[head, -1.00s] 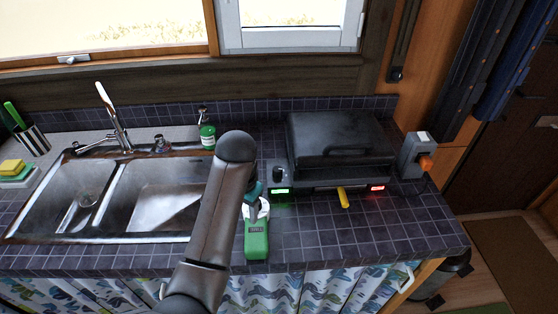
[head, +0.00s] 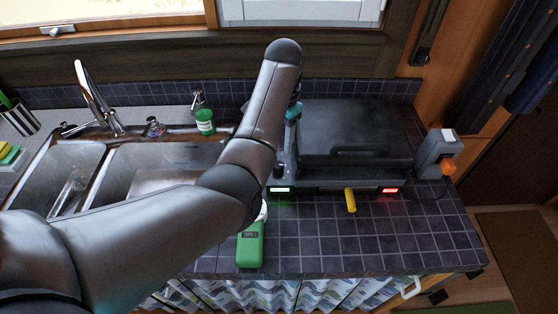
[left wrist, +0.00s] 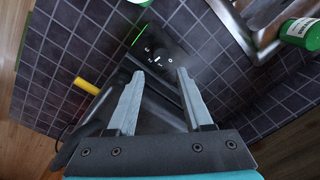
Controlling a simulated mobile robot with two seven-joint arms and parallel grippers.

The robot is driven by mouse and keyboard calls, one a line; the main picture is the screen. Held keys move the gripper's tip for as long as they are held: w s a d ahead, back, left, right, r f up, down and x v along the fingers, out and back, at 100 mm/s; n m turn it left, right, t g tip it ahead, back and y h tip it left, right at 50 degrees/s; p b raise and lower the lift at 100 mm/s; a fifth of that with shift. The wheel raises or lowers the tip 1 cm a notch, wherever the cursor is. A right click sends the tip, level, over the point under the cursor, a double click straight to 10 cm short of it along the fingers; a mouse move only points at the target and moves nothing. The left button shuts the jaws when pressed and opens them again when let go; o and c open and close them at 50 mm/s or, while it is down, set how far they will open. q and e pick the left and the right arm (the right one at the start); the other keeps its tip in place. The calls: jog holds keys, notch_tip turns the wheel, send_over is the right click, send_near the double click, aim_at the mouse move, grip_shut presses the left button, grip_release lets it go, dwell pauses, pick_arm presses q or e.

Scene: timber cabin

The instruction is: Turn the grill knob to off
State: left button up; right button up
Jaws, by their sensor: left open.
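The black grill (head: 350,140) stands on the tiled counter with its lid closed. In the left wrist view its dark control panel shows a dark round knob (left wrist: 163,52) with small white marks around it; which mark it points to is too small to tell. My right gripper is not in view.
A yellow handle (head: 350,200) juts from the grill's front, between green and red lit displays. The sink (head: 150,170) and green bottle (head: 205,122) are left.

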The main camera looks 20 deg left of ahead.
aim_at(278, 164)
pick_arm(q)
jog(key=f, duration=0.4)
jog(key=f+b, duration=0.1)
jog(key=f, duration=0.3)
jog(key=shift+w+a, duration=0.15)
jog(key=shift+a, duration=0.05)
jog(key=shift+f, duration=0.55)
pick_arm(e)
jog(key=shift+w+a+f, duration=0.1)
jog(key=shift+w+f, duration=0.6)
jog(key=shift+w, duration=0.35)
pick_arm(q)
jog(key=shift+c, duration=0.3)
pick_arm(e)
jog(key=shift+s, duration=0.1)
pick_arm(q)
jog(key=shift+c, duration=0.8)
grip_shut()
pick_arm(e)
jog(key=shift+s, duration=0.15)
